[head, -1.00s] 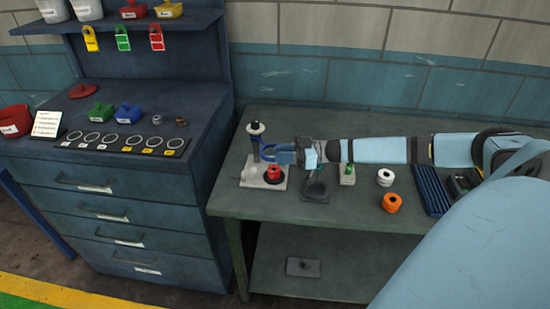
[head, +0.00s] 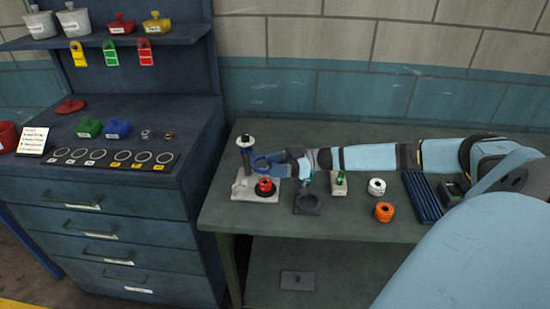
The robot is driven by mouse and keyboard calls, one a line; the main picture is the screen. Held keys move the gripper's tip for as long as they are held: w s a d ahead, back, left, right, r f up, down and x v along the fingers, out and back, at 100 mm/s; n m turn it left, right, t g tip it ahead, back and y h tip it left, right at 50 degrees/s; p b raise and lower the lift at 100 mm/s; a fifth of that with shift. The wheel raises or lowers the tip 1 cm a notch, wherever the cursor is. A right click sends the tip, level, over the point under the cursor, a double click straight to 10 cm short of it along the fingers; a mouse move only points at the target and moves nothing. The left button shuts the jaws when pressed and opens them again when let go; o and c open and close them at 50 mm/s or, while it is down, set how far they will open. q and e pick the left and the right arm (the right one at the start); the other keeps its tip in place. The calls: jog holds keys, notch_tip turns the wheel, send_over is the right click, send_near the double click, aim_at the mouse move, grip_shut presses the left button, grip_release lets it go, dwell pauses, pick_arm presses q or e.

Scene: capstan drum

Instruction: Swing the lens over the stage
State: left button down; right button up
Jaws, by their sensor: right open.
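A pale base plate (head: 242,190) stands at the bench's left end. It carries an upright post (head: 246,155) with a white collar and dark top. A blue ring (head: 261,162), which looks like the lens, is beside the post at mid-height. A red piece on a black round seat (head: 265,188), apparently the stage, is on the plate, below the ring in the picture. My right gripper (head: 279,159) reaches in from the right, open, its fingers close to the ring. I cannot tell whether they touch it. My left gripper is not in view.
Right of the plate are a dark grey fixture (head: 307,203), a pale block with a green top (head: 339,184), a white roll (head: 377,187), an orange roll (head: 384,212) and a dark blue ribbed tray (head: 422,196). A drawer cabinet (head: 120,240) stands left. The bench front (head: 330,228) is clear.

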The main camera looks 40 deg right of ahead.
jog(key=shift+d, duration=0.1)
jog(key=shift+s+d+f, duration=0.1)
jog(key=shift+s+d, duration=0.15)
jog(key=shift+d, duration=0.05)
jog(key=b+v, duration=0.1)
jog(key=v, duration=1)
jog(key=shift+b, duration=0.4)
